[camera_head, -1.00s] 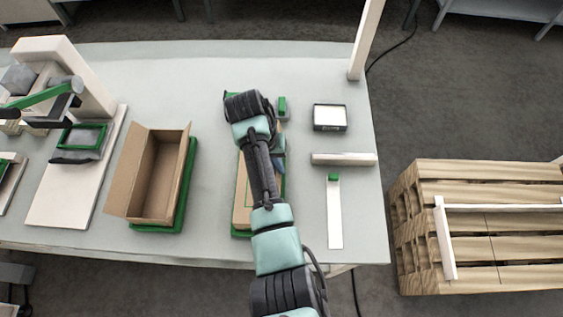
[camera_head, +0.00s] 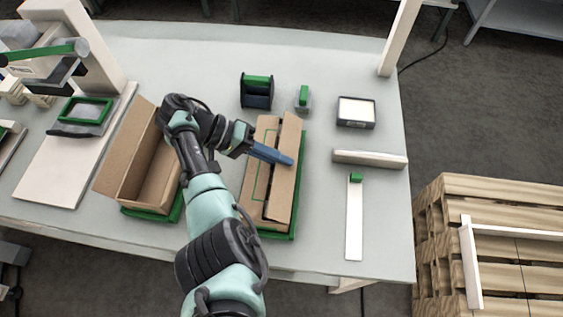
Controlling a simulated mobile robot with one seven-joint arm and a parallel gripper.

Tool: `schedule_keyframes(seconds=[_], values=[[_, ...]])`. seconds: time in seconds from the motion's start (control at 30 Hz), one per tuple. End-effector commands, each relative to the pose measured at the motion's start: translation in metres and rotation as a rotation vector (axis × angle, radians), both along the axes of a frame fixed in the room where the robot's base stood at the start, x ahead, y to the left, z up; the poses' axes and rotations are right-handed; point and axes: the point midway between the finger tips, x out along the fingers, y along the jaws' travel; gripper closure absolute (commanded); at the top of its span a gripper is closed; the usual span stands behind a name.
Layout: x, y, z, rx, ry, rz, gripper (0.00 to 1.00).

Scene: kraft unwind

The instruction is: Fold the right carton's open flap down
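The right carton (camera_head: 258,206) is a long brown box on a green-edged base (camera_head: 301,160). Its left flap (camera_head: 262,160) lies about flat and bears a green outline. Its right flap (camera_head: 286,185) stands partly raised, and a dark gap shows between the two flaps. My gripper (camera_head: 288,160) reaches in from the left, with its blue fingertips over the upper part of the right flap. The fingers look like one blue bar from here, so their opening cannot be told, nor whether they touch the flap.
An open, empty-looking carton (camera_head: 117,160) stands to the left, partly behind my arm. A dark holder with a green top (camera_head: 257,92), a small green-topped block (camera_head: 303,97), a black tray (camera_head: 356,112) and a pale bar (camera_head: 370,159) lie nearby. The table's back is clear.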

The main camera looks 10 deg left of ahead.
Motion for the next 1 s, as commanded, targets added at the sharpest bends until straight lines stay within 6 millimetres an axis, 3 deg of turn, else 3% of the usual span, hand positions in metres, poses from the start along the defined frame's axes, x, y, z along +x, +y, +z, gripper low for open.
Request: schedule_keyframes(seconds=[0.67, 0.7, 0.83, 1.0], values=[[-0.0005, 0.0012, -0.0024, -0.058, 0.003, -0.001, 1.0], [-0.0005, 0.0011, -0.0024, -0.058, 0.003, -0.001, 0.88], [-0.0004, 0.0011, -0.0024, -0.057, 0.003, -0.001, 0.65], [-0.0004, 0.0012, -0.0027, -0.056, 0.003, -0.001, 0.65]])
